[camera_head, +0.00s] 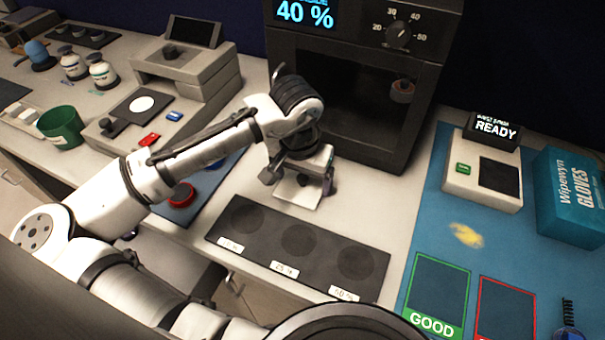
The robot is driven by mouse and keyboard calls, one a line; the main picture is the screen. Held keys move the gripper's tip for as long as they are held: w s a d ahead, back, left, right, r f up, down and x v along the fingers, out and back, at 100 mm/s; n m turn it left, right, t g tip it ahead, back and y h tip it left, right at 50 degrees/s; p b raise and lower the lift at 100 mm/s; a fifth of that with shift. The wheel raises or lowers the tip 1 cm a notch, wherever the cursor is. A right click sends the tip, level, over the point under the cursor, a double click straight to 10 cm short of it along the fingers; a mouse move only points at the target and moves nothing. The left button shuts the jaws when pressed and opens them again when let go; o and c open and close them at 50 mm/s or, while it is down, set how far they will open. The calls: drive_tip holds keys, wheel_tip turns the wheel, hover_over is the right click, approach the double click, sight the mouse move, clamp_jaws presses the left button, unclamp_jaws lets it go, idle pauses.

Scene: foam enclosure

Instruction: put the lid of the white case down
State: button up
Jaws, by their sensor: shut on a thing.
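My gripper (298,182) is low over the counter in front of the dark chamber, shut on a white piece (297,194) that looks like part of the white case. Its pale flat face shows below and between the fingers. My wrist hides its upper and back parts, so I cannot tell lid from case body, nor whether it touches the counter. No separate white case is clearly in view.
A black mat (270,238) with three labelled circles lies just in front. The dark humidity chamber (360,85) reading 40 % stands behind. A blue mat (455,205) with a READY device (485,175) is at right. A red button (181,194) is at left.

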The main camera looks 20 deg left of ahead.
sight(300, 190)
drive_tip(key=shift+f, duration=0.1)
drive_tip(key=shift+f, duration=0.15)
drive_tip(key=o, duration=0.8)
wheel_tip(300, 190, up, 12)
drive_tip(key=s+b, duration=0.1)
drive_tip(key=shift+s+r, duration=0.2)
drive_tip(key=shift+r, duration=0.05)
